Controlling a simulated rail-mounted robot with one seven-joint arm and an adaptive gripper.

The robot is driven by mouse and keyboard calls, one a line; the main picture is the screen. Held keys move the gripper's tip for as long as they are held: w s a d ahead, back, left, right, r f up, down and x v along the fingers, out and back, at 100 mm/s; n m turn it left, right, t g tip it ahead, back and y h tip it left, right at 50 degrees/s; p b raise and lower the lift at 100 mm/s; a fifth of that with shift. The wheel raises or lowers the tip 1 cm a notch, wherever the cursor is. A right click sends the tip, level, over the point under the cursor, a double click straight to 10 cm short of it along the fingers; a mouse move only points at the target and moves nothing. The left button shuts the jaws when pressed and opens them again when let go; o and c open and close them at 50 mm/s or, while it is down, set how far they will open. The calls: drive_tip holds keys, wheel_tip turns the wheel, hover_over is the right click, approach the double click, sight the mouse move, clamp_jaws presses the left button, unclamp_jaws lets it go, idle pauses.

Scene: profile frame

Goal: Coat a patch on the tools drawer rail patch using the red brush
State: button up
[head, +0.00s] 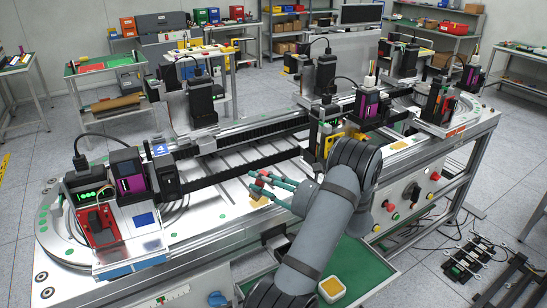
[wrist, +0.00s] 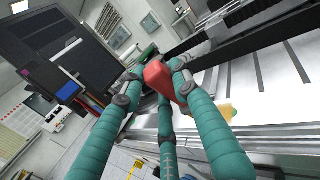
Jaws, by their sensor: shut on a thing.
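My gripper (head: 266,180) has teal fingers and is over the front part of the machine's metal bed (head: 215,213). In the wrist view the fingers (wrist: 158,80) close around a red piece (wrist: 160,78), which I take to be the red brush's handle. Its bristles are not clearly visible. In the head view a small red bit of the brush (head: 257,182) shows at the fingertips. A dark open drawer (head: 279,245) is at the bench front, partly behind my arm. I cannot make out the rail patch on it.
A tan block (head: 258,198) lies on the bed just below my gripper. A green surface (head: 365,262) at the front carries a yellow-and-white block (head: 331,289). A black cable chain and beam (head: 240,163) runs behind my gripper. Motor units (head: 130,175) stand at left.

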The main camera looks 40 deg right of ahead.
sight(261, 172)
drive_tip(key=shift+r+p, duration=1.6)
drive_tip(key=shift+r, duration=1)
drive_tip(key=shift+d+r, duration=0.1)
